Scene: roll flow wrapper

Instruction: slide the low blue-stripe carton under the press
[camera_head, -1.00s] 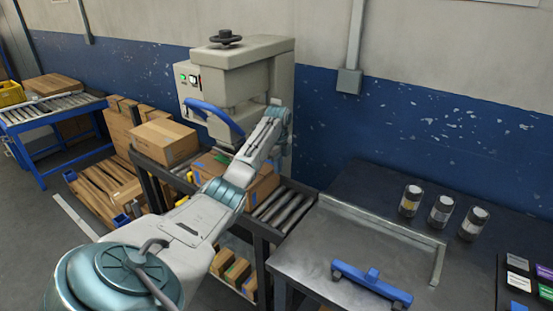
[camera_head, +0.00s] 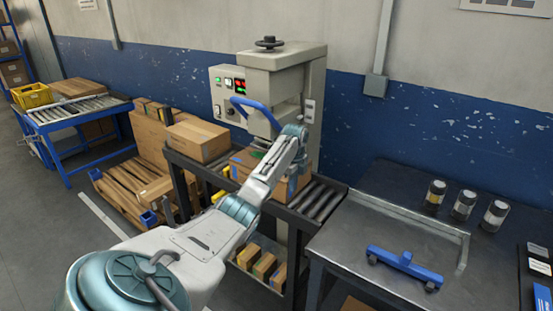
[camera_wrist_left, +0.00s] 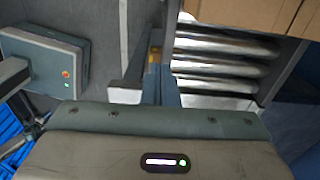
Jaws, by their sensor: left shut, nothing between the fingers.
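The beige press (camera_head: 285,62) stands against the wall behind the roller conveyor, with a blue curved lever (camera_head: 254,112) at its front. A brown carton (camera_head: 299,186) sits on the conveyor before the press, partly hidden by my left arm; a green marking shows on its top. Another brown carton (camera_head: 200,141) stands to its left. I cannot tell for certain which one is the low blue-stripe carton. My left gripper (camera_head: 293,132) reaches over the carton by the press, its fingers hard to make out. In the left wrist view the gripper (camera_wrist_left: 158,75) is shut and empty beside the rollers.
Bare rollers (camera_head: 320,200) lie right of the carton by the press. A steel table (camera_head: 345,245) at right holds a blue tool (camera_head: 403,265) and jars (camera_head: 464,204). A blue roller stand (camera_head: 85,112), a yellow bin (camera_head: 33,95) and a pallet (camera_head: 130,195) are at left.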

